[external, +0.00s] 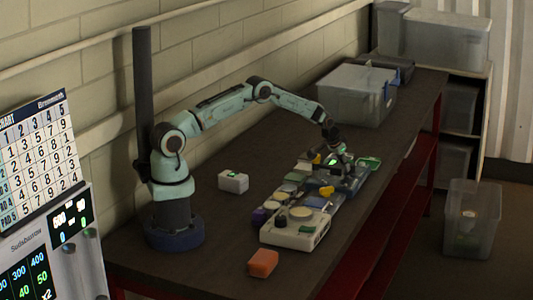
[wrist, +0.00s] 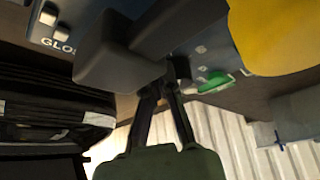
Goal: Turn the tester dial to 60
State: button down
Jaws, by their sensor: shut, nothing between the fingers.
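A blue-grey device panel lettered "GLOS…" (wrist: 60,43) fills the top of the wrist view; the rest of the word is hidden. A large dark bar-shaped part (wrist: 110,62), perhaps the dial, stands out from it. I cannot read any dial setting. My gripper (wrist: 172,85) is shut and empty, its fingertips close by the dark part; I cannot tell whether they touch. In the external view my gripper (external: 345,177) is low over the blue-grey device (external: 352,187) on the bench, beside a lit green display (external: 331,161).
A white box with a dark knob (external: 295,238), an orange block (external: 263,262) and a small white box (external: 233,181) are nearer on the bench. A yellow object (wrist: 275,35) is close to my gripper. A lidded clear bin (external: 352,93) stands behind.

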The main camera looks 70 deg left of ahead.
jog(key=shift+w+a, duration=0.15)
jog(key=shift+w, duration=0.05)
jog(key=shift+s+a, duration=0.2)
jog(key=shift+a, duration=0.1)
dwell(0.4)
jog(key=shift+a, duration=0.25)
jog(key=shift+s+a, duration=0.1)
jog(key=shift+a, duration=0.35)
dwell(0.3)
jog(key=shift+s+r, duration=0.1)
jog(key=shift+s, duration=0.3)
jog(key=shift+r, duration=2.9)
